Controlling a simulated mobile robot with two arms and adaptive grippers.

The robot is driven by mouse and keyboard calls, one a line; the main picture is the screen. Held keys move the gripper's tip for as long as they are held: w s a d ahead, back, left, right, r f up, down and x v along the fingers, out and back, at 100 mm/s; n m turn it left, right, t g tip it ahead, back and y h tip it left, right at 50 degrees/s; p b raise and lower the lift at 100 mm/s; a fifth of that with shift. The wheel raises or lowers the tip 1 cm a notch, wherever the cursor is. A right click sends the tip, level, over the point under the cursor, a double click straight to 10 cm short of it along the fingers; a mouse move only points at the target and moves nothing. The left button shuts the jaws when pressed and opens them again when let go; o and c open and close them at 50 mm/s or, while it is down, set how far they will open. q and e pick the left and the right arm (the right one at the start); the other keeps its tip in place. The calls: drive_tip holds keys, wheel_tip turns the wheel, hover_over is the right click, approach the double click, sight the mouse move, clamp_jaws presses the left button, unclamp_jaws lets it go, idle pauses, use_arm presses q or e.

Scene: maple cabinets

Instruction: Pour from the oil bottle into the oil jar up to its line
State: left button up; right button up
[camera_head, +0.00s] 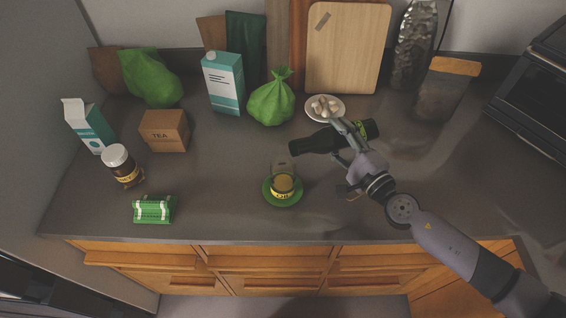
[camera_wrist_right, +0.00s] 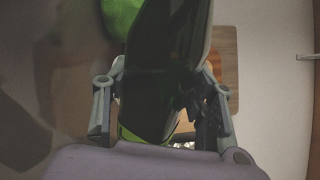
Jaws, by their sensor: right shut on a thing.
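The dark oil bottle (camera_head: 316,143) lies almost level in the air, its neck end to the left and its green-marked base to the right. My right gripper (camera_head: 345,143) is shut around its body; in the right wrist view the bottle (camera_wrist_right: 158,75) fills the space between the fingers. The oil jar (camera_head: 283,183) is a small clear vessel with a yellow label, standing upright on a green saucer (camera_head: 270,199). The bottle's mouth is just above and behind the jar in the picture. I see no clear stream, and the oil level and line are too small to read. My left gripper is not in view.
A small plate of pale pieces (camera_head: 313,112) is behind the bottle. A green bag (camera_head: 271,101), a carton (camera_head: 224,82) and a cutting board (camera_head: 347,48) stand at the back. A tea box (camera_head: 164,131), brown jar (camera_head: 122,166) and green pack (camera_head: 153,209) are left. The counter's front right is clear.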

drive_tip(key=shift+s+a+r+n+p, duration=0.1)
drive_tip(key=shift+a+r+n+p, duration=0.1)
drive_tip(key=shift+r+n+p, duration=0.35)
drive_tip(key=shift+s+a+r+n+p, duration=0.15)
drive_tip(key=shift+r+p, duration=0.2)
drive_tip(key=shift+p, duration=0.4)
idle(0.4)
drive_tip(key=shift+r+n+p, duration=0.7)
drive_tip(key=shift+r+p, duration=0.05)
drive_tip(key=shift+p, duration=0.3)
idle(2.6)
